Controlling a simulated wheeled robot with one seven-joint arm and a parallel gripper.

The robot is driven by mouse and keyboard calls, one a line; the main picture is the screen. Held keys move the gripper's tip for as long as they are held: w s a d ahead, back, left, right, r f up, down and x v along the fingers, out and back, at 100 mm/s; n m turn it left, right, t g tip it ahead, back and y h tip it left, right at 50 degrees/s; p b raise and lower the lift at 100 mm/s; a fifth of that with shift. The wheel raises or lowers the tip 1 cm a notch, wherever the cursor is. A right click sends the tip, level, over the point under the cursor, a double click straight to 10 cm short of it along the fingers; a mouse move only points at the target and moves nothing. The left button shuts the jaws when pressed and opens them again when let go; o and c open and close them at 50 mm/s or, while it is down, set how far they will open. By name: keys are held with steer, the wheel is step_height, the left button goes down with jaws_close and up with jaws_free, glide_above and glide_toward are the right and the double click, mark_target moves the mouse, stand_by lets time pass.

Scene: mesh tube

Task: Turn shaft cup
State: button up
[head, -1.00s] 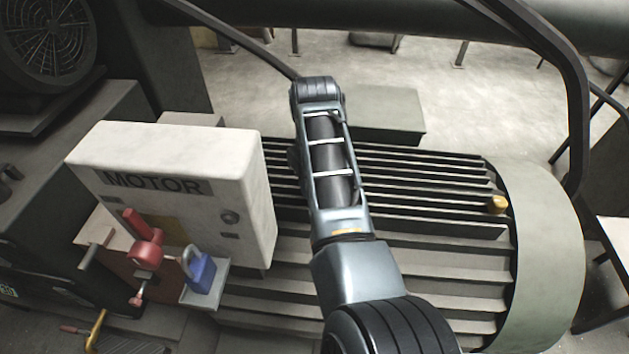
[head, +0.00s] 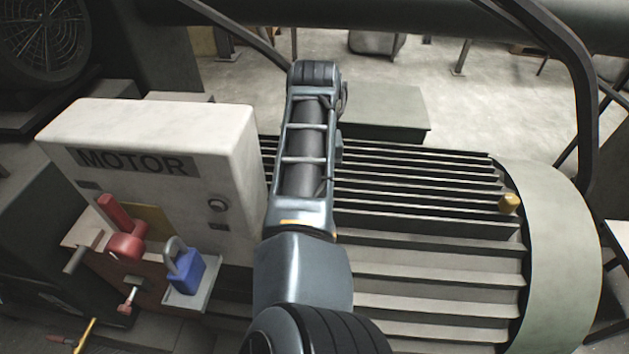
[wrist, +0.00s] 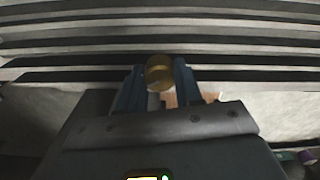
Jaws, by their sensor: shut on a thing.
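In the wrist view, my gripper (wrist: 160,75) is shut on a round brass cup (wrist: 160,69), one finger on each side of it. The cup is in front of dark ribs that run across the picture. The cup's lower part is hard to make out between the fingers. In the head view, my arm reaches over the ribbed motor, and my gripper and the held cup are hidden. Another small brass cup (head: 509,203) sits at the right end of the motor's ribs, apart from my arm.
The ribbed motor (head: 440,262) fills the middle. At left stands a white box marked MOTOR (head: 150,130). In front of it are a red valve handle (head: 126,243) and a blue padlock (head: 186,272). A dark curved pipe (head: 584,110) rises at the right.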

steer(key=shift+r, duration=0.15)
steer(key=o, duration=1)
steer(key=shift+r+p, duration=2.5)
steer(key=shift+r, duration=1.35)
